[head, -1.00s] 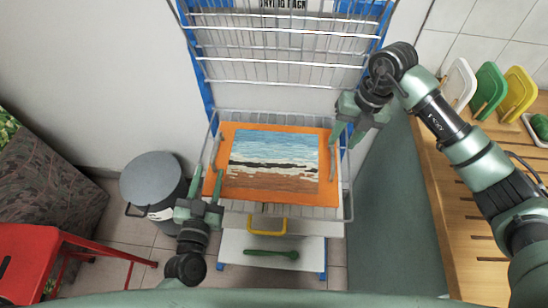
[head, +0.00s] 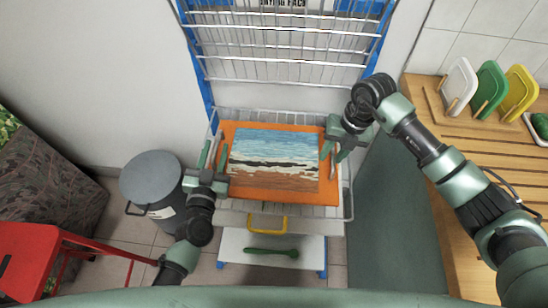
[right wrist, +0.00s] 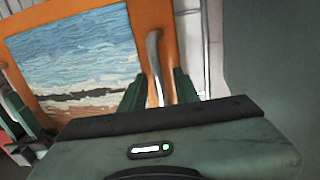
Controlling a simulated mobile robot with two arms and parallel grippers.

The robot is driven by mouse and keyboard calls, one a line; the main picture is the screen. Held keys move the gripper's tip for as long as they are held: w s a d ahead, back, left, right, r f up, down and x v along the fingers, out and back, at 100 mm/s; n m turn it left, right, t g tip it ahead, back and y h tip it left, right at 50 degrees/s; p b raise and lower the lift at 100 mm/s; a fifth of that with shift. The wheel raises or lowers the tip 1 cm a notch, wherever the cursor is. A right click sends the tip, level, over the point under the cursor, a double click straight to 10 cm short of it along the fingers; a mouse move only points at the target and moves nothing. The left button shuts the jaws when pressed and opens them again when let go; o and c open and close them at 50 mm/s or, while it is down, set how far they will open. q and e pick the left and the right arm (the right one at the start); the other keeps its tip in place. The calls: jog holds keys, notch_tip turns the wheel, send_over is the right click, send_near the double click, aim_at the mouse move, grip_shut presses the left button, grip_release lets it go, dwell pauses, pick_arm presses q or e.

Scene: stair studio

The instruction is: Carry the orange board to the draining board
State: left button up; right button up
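The orange board (head: 275,197) carries a painted seascape and lies in a wire rack, with an upright handle on each side. My left gripper (head: 213,153) is open at the board's left edge, its fingers near the left handle. My right gripper (head: 333,152) is at the right edge. The right wrist view shows its fingers apart on either side of the pale right handle (right wrist: 154,65); I cannot tell if they touch it. The grooved wooden draining board (head: 448,215) is on the counter at the right. The left handle is mostly hidden by my fingers.
White, green (head: 490,88) and yellow boards stand at the back of the counter. A grey lidded bin (head: 150,180) stands left of the rack (head: 347,205), and a red chair (head: 30,245) is at the far left.

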pick_arm(q)
jog(key=c, duration=0.5)
pick_arm(e)
grip_shut()
pick_arm(q)
grip_shut()
jog(key=shift+a, duration=0.1)
pick_arm(e)
jog(key=shift+w+r, duration=0.1)
